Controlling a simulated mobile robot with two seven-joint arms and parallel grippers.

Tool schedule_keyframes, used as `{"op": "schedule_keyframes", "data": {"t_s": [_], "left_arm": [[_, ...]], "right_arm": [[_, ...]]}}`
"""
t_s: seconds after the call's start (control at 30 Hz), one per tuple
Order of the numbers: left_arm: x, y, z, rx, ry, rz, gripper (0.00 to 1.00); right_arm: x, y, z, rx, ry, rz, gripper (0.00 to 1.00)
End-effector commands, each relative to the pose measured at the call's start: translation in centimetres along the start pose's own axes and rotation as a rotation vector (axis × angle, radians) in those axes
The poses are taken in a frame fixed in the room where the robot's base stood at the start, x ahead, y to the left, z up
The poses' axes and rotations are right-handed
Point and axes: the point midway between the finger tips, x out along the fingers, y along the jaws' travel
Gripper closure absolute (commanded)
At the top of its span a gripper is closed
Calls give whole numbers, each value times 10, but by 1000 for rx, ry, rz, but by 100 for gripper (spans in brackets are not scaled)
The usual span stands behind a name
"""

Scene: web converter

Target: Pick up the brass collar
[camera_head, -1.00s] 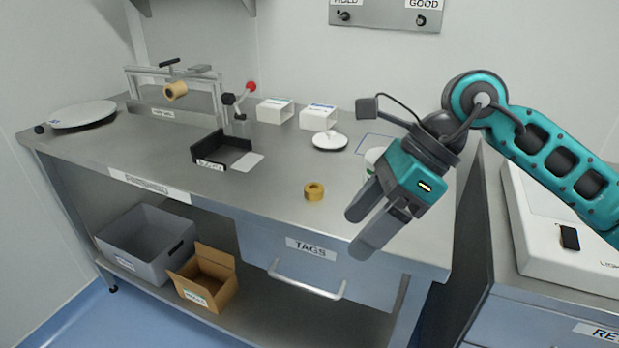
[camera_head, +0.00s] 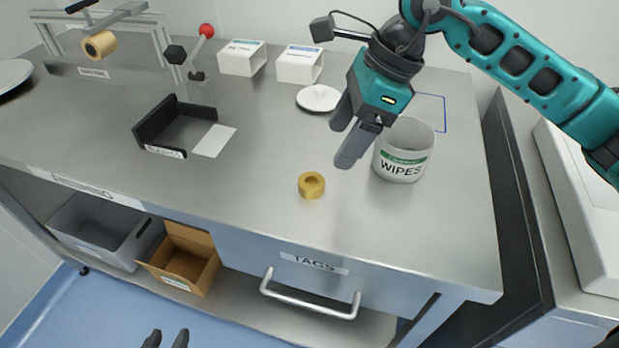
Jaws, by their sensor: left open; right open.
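The brass collar (camera_head: 311,192) is a small gold ring lying flat on the steel bench, near its front edge, with its hole facing up. My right gripper (camera_head: 345,145) hangs above the bench, up and to the right of the collar in the picture. Its two dark fingers are apart and empty, and it is not touching the collar. My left gripper (camera_head: 166,340) shows only as two dark fingertips at the bottom edge, apart, over the floor and well away from the collar.
A white wipes tub (camera_head: 404,158) stands right of the collar, close to my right gripper. A white lid (camera_head: 318,98), two small boxes and a black tray (camera_head: 160,128) are further back. A clamp fixture holds a tan roll (camera_head: 100,45). The bench around the collar is clear.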

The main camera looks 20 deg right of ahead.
Motion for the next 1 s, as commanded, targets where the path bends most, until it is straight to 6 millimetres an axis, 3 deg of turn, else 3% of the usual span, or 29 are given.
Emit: {"op": "schedule_keyframes", "data": {"t_s": [0.1,0.37,0.63,1.0], "left_arm": [[0,2,3,-1,-5,3,57],[0,2,2,-1,-5,5,57],[-1,2,-1,0,0,4,57],[-1,-1,-1,1,2,-1,57]], "right_arm": [[22,1,0,0,0,4,25],[43,2,2,0,-1,1,25],[82,6,7,2,0,2,25],[90,6,7,1,-1,-1,28]]}}
